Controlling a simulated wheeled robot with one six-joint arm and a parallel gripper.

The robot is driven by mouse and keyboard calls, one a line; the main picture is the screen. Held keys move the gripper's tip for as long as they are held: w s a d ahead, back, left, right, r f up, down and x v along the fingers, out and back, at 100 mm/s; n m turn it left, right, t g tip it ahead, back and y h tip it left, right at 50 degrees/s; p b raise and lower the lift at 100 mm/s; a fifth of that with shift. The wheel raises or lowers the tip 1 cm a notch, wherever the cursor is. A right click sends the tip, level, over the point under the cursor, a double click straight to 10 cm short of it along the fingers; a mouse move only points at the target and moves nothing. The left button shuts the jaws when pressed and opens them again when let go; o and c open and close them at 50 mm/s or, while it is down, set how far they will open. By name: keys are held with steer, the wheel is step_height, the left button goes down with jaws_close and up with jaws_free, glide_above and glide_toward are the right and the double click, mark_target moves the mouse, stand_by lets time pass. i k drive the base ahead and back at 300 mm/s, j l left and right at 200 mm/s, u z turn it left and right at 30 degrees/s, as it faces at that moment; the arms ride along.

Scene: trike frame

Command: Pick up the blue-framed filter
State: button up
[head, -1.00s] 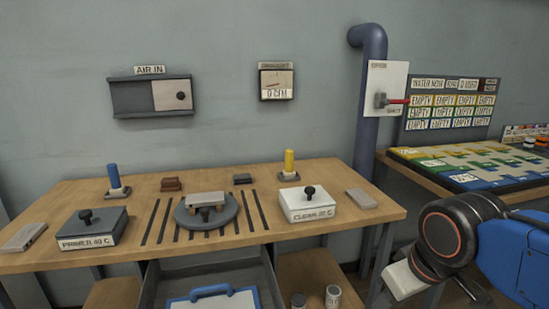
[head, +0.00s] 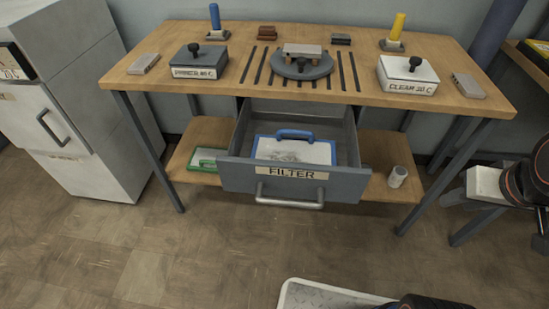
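The blue-framed filter (head: 316,150) lies in an open drawer (head: 235,172) under the workbench. It has a pale grey-white panel, a blue border and a raised blue handle (head: 294,134) on its far edge. The drawer front reads FILTER and hides the near edge of the filter. Part of my arm shows at the right edge, apart from the drawer and the filter. I cannot make out any gripper fingers in the head view.
A green-framed item (head: 206,159) and a pale can (head: 397,177) are on the lower shelf (head: 215,130). The drawer handle (head: 290,200) sticks out in front. A white cabinet (head: 75,110) stands at left. The floor (head: 200,245) before the drawer is mostly clear.

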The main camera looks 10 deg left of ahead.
mark_target(294, 152)
steer(key=u, duration=1.05)
